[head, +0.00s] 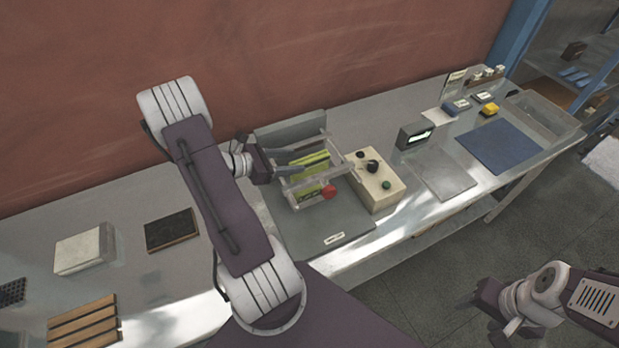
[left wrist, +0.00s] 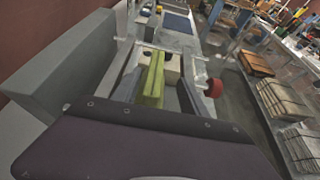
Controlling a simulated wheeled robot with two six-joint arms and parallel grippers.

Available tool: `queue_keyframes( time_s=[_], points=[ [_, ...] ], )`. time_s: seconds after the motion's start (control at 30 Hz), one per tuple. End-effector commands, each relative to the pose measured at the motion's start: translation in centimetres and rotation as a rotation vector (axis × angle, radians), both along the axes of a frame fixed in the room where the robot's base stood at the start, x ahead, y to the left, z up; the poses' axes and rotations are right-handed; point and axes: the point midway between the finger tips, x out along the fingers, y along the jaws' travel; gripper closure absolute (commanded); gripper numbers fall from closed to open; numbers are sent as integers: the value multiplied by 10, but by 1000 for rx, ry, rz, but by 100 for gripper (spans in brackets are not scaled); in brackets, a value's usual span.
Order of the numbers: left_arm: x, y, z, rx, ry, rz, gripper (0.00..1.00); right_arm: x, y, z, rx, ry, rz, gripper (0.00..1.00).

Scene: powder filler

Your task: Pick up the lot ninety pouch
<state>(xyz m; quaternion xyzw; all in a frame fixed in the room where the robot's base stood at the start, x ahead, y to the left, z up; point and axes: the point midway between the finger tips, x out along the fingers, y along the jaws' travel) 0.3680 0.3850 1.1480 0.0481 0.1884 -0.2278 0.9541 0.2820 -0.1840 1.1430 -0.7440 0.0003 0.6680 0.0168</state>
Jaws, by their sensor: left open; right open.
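A yellow-green pouch (head: 308,162) stands on edge in a clear-sided frame on the grey machine base. It also shows in the left wrist view (left wrist: 150,82), running lengthwise between my two fingers. A second green strip (head: 304,193) shows lower in the frame. No lot marking is legible on either. My left gripper (head: 305,156) is open and reaches into the frame from the left, its fingers on either side of the pouch; contact cannot be told. My right gripper (head: 489,300) is open and empty, off the table's front edge above the floor.
A red knob (head: 328,192) and a cream control box (head: 376,182) sit right of the frame, close to my left fingers. A grey panel (head: 290,129) stands behind. A small display (head: 415,135), a grey plate (head: 440,170) and a blue mat (head: 499,145) lie further right.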

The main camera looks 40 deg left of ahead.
Motion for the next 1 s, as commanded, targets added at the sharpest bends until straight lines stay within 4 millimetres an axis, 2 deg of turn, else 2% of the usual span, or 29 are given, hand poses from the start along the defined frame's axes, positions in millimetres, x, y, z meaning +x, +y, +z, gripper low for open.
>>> queue_keyframes(
  time_s=[0.13, 0.27, 0.4, 0.63, 0.67, 0.8, 0.83, 1.0],
  points=[
    [6, -3, -1, -2, 0, 0, 49, 0, 0, 6, 0, 0, 0, 42],
    [25, -15, -9, -5, 3, -4, 49, 0, 0, 23, 0, 0, 0, 42],
    [41, -21, -20, -1, 1, -1, 49, 0, 0, 25, 0, 0, 0, 42],
    [43, -22, -23, 0, 0, 1, 49, 0, 0, 24, 0, 0, 0, 42],
    [43, -22, -23, 0, 0, 1, 55, 0, 0, 24, 0, 0, 0, 42],
    [43, -22, -23, 0, 0, 1, 94, 0, 0, 24, 0, 0, 0, 42],
    [43, -22, -23, 0, 0, 1, 100, 0, 0, 24, 0, 0, 0, 42],
    [43, -22, -22, 0, 0, 1, 100, 0, 0, 24, 0, 0, 0, 42]
  ],
)
